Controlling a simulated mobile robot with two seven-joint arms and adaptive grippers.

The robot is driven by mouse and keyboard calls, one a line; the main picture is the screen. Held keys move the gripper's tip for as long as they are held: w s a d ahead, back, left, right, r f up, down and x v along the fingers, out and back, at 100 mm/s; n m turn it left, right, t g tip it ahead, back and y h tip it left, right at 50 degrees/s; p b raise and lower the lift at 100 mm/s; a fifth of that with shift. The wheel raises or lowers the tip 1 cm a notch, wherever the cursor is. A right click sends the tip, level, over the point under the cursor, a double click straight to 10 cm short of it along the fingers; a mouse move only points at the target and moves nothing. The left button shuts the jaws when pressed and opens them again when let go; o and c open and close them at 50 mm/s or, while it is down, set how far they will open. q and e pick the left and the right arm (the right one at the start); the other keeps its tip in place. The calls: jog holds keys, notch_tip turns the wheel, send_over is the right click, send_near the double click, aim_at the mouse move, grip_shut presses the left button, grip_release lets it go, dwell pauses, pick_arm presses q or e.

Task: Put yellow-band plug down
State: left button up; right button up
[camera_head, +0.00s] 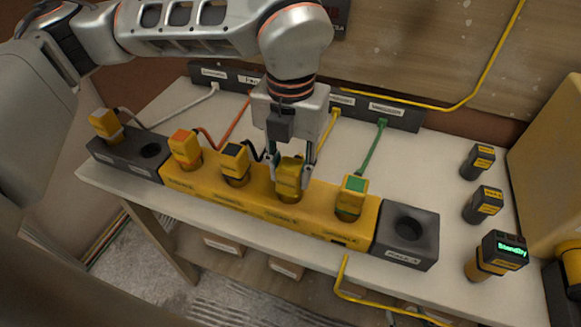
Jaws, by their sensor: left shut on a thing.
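The yellow-band plug (289,184) stands upright at a socket place in the yellow power strip (325,218). My left gripper (291,164) comes down from above with its fingers on both sides of the plug and is shut on it. The plug's lower end is hard to see, so I cannot tell how deep it sits. A yellow cable (328,126) runs behind the gripper to the back strip. My right gripper is not in view.
Orange (183,143), black (235,161) and green (352,194) plugs stand in the strip. A dark block (420,255) at right has an empty hole; another dark block (131,164) at left has one beside a white-cabled plug (104,124). Several devices (484,205) stand at right.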

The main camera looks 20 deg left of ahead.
pick_arm(q)
jog(key=shift+f, duration=0.1)
jog(key=o, duration=1.2)
jog(key=shift+r, duration=0.35)
notch_tip(320, 180, up, 12)
jog(key=shift+f, duration=0.2)
jog(key=shift+p, duration=0.3)
